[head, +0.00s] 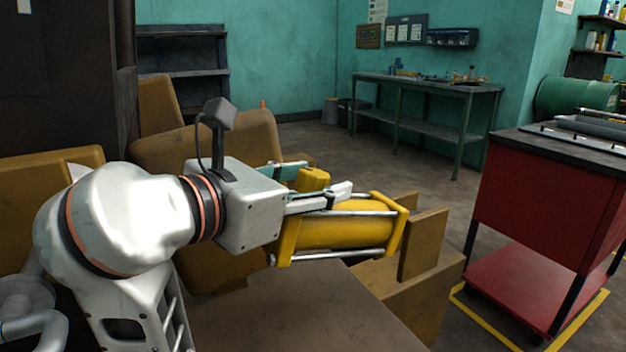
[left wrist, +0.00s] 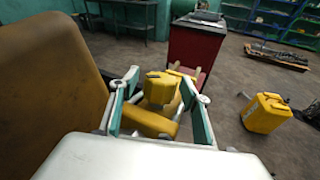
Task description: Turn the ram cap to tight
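The ram (head: 345,232) is a yellow cylinder with metal tie rods and yellow end plates, lying in front of the stripped forklift. The ram cap (head: 312,179) is a faceted yellow knob on its upper side; it also shows in the left wrist view (left wrist: 160,87). My left gripper (head: 322,178) is open at the cap, with one finger on either side. In the left wrist view its fingers (left wrist: 162,98) stand apart, with visible gaps between them and the cap. The near finger partly hides the ram's top in the head view. My right gripper is not in view.
Worn yellow-brown forklift panels (head: 215,150) stand behind and beside my left arm. A red cart (head: 545,205) is at the right. A green workbench (head: 425,85) stands at the back wall. A yellow jerrycan (left wrist: 265,113) is on the floor. Open floor lies beyond the ram.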

